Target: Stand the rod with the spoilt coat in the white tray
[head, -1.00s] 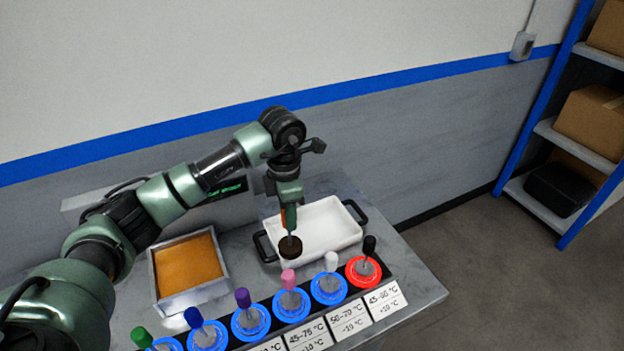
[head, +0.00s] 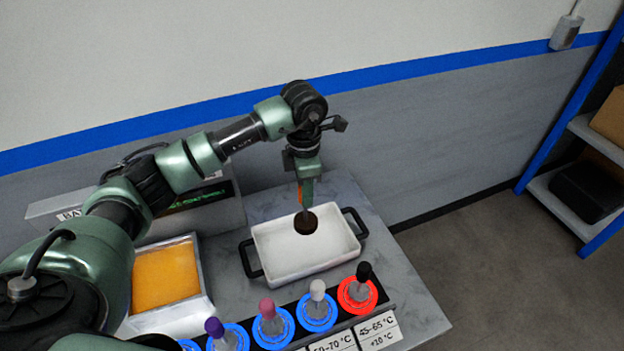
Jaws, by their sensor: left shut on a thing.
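My left gripper (head: 304,190) points down over the white tray (head: 282,268) and is shut on a thin rod. The rod is mostly hidden by the fingers. A dark brown round piece (head: 306,223) shows at its lower end, in front of the tray's far right part. The rod looks about upright. I cannot tell whether its lower end touches the tray floor. The tray is otherwise empty and has black handles at both ends. My right gripper is not in view.
A metal box with orange contents (head: 166,277) stands left of the tray. The table's right end is bare.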

